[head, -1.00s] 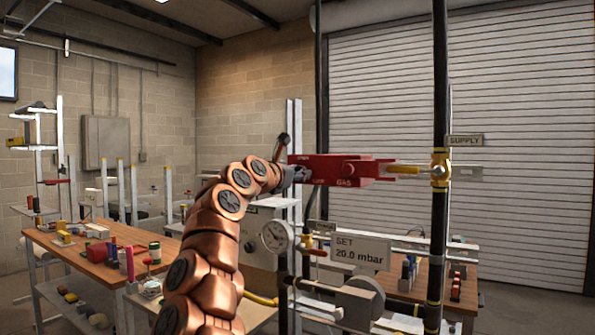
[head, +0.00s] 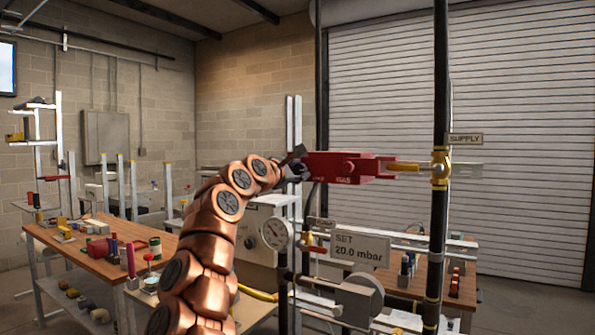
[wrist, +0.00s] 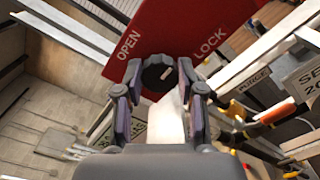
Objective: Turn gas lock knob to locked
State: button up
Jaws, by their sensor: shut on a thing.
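The red gas lock box (head: 340,166) is mounted between two dark upright pipes, with a yellow handle (head: 405,166) at its right end. In the wrist view the red panel (wrist: 185,30) reads OPEN on the left and LOCK on the right. The black round knob (wrist: 158,73) sits between my fingers, its white mark slanting up and right, towards LOCK. My gripper (wrist: 157,88) is shut on the knob, one finger on each side. In the head view my gripper (head: 294,168) is at the box's left end, and the knob is hidden there.
A pressure gauge (head: 276,233) and a "SET 20.0 mbar" sign (head: 356,247) are below the box. A SUPPLY tag (head: 465,139) is by the right pipe. A wooden workbench (head: 95,262) with several small items stands at the left.

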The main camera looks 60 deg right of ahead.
dwell(0.4)
jog(key=o, duration=1.1)
jog(key=shift+o, duration=0.2)
jog(key=shift+a, duration=0.15)
jog(key=a, duration=1.1)
jog(key=shift+s+a, duration=0.2)
jog(key=shift+a, duration=0.2)
